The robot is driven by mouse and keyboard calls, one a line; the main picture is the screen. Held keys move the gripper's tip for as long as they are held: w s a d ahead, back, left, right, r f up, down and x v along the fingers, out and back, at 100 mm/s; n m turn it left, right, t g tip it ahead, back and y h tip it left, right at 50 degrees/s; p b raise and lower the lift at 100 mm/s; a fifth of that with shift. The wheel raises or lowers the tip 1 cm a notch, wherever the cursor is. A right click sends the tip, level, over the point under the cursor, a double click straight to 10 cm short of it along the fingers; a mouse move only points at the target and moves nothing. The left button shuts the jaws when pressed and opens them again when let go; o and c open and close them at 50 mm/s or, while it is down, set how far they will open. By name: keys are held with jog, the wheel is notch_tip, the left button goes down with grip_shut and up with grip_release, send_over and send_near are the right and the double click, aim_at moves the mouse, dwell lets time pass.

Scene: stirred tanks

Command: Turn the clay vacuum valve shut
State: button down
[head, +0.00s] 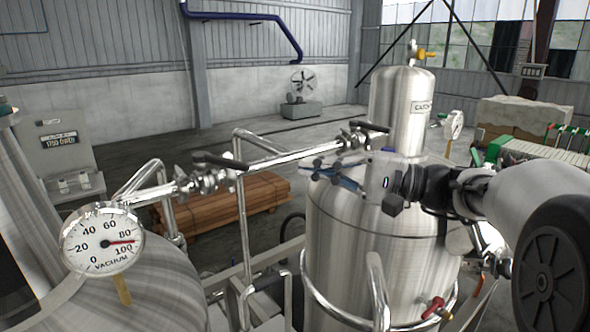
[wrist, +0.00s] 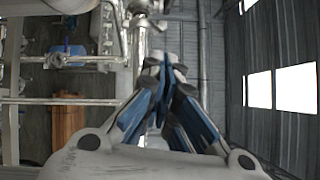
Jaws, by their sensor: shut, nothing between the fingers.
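My gripper (head: 322,170) reaches in from the right in the head view, above the steel tank's lid, its blue-padded fingers together and empty. The fingers also show in the wrist view (wrist: 165,75). A dark lever valve (head: 218,163) sits on the pipe at left, and another dark lever valve (head: 368,128) sits on the pipe just behind my fingertips. Both levers lie roughly along the picture's width. I cannot tell which is the clay vacuum valve; no clay-coloured handle shows. A vacuum gauge (head: 103,241) with a tan tag below it reads between 80 and 100.
The steel tank (head: 350,265) stands below my gripper, with a smaller catch vessel (head: 402,100) behind. A red-handled valve (head: 435,307) is low at the front. Steel pipes (head: 268,145) cross left of my gripper. A timber stack (head: 228,203) lies on the floor.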

aim_at(245, 171)
jog(key=a, duration=0.3)
jog(key=a+p, duration=0.1)
jog(key=a, duration=0.3)
jog(key=a+r, duration=0.1)
jog(key=a, duration=0.2)
jog(key=shift+s+a+p, duration=0.2)
jog(key=shift+s+p, duration=0.15)
jog(key=shift+s, duration=0.05)
jog(key=s+b, duration=0.1)
jog(key=b, duration=0.1)
jog(key=s+m+t+b, duration=0.1)
jog(key=b, duration=0.1)
jog(key=s+a+t+b, duration=0.1)
jog(key=b, duration=0.2)
jog(key=shift+s+a+m+h, duration=0.1)
jog(key=shift+s+m+h, duration=0.2)
jog(key=shift+s+h, duration=0.1)
jog(key=shift+w, duration=0.1)
